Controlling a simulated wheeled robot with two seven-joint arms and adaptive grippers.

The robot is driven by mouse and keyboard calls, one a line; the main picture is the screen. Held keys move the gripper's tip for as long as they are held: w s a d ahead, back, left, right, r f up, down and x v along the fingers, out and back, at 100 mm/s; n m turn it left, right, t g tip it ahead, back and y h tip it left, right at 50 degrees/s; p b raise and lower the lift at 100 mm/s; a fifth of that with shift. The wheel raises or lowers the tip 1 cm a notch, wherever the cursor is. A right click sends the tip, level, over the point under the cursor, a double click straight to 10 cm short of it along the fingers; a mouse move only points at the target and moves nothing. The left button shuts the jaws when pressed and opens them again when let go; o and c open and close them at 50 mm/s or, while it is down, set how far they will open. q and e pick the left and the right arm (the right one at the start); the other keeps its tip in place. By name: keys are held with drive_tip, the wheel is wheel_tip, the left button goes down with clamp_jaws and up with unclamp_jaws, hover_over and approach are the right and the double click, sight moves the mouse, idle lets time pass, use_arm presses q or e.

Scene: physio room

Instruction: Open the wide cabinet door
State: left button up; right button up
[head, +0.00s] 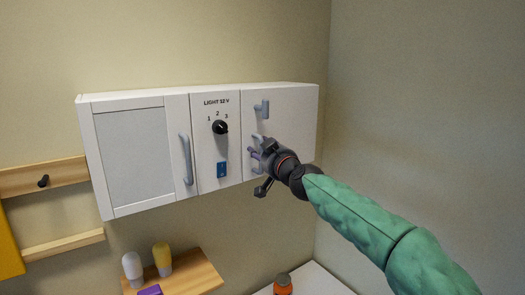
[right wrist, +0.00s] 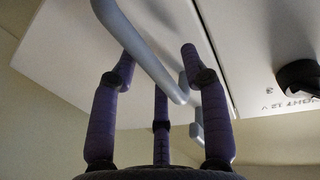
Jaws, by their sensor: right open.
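The white wall cabinet (head: 140,207) has a left door with a grey inset panel (head: 130,150) and a vertical grey handle (head: 186,160). Its plain right door (head: 295,115) has a grey L-shaped latch (head: 262,109) near the top and a grey bar handle (right wrist: 135,45) lower down, partly hidden in the head view by my right gripper (head: 254,158). Both doors look closed. In the right wrist view, my right gripper's purple fingers (right wrist: 160,60) are open, with the bar handle running between them. I cannot tell whether they touch it. My left gripper is not in view.
Between the doors is a panel with a black dial (head: 219,127) and a blue switch (head: 222,170). Below are a wooden shelf (head: 195,278) with bottles and a white surface (head: 320,283) with an orange jar (head: 283,285). A wall stands close on the right.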

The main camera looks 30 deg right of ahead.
clamp_jaws()
idle(0.3)
